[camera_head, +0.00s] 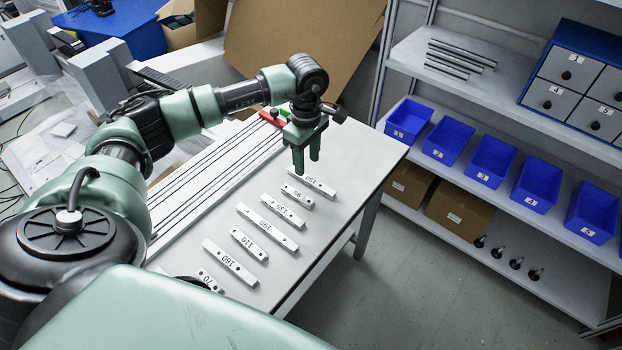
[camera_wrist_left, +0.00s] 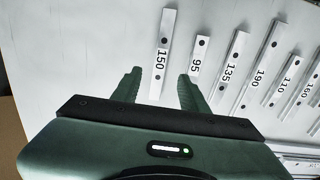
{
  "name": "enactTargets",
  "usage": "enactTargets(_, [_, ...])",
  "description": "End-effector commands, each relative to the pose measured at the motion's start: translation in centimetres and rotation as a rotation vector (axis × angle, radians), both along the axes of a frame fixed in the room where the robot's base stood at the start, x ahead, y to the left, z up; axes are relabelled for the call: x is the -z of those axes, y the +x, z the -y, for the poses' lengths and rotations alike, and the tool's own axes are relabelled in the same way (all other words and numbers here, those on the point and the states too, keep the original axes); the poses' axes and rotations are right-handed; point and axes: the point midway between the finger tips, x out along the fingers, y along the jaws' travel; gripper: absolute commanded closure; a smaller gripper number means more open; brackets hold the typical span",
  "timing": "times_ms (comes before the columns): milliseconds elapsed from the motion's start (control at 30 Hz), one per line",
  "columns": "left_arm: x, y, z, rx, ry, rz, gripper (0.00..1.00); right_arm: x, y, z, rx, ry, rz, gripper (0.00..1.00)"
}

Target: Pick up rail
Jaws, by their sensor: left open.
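Several pale rails with printed numbers lie in a row on the white table (camera_head: 368,160). The 150 rail (camera_head: 311,181) is at the far end of the row; in the left wrist view (camera_wrist_left: 162,50) its lower end lies between my fingers in the picture. Then come the 95 rail (camera_head: 297,196), 135 rail (camera_head: 283,212), 190 rail (camera_head: 267,227), 110 rail (camera_head: 249,244), 160 rail (camera_head: 230,263) and 70 rail (camera_head: 210,281). My left gripper (camera_head: 307,166) points down, open and empty, over the table beside the 150 rail. It also shows in the left wrist view (camera_wrist_left: 160,75).
Long slotted profiles (camera_head: 215,165) lie along the table's left side, with a red part (camera_head: 272,118) at their far end. A large cardboard sheet (camera_head: 300,50) stands behind. A shelf (camera_head: 480,85) with blue bins (camera_head: 448,141) is to the right, across open floor (camera_head: 430,260).

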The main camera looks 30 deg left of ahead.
Motion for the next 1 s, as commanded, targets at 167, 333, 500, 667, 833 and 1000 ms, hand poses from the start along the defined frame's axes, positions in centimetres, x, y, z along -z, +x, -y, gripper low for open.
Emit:
enactTargets(167, [1.9, 0.0, 0.2, 0.000, 0.000, 0.000, 0.56, 1.2, -1.6, 1.2, -0.004, -0.015, -0.023, 1.00])
enactTargets(333, [4.7, -0.1, 0.7, 0.000, 0.000, -0.001, 0.56, 2.8, -1.3, 1.2, -0.004, -0.015, -0.020, 1.00])
enactTargets(500, [5.7, 0.0, 0.6, -0.001, 0.000, 0.001, 0.56, 3.3, -0.6, 0.9, -0.002, -0.011, -0.010, 1.00])
enactTargets(667, [5.6, 0.0, 0.6, 0.000, 0.000, 0.001, 0.56, 3.1, -0.5, 0.3, 0.000, -0.004, -0.007, 1.00])
enactTargets(833, [5.6, 0.0, 0.6, 0.000, 0.000, 0.001, 1.00, 3.1, -0.4, -0.4, 0.003, 0.004, -0.006, 1.00])
enactTargets(1000, [5.6, 0.0, 0.6, 0.000, 0.000, 0.001, 1.00, 3.1, -0.4, -0.3, 0.002, 0.003, -0.006, 1.00])
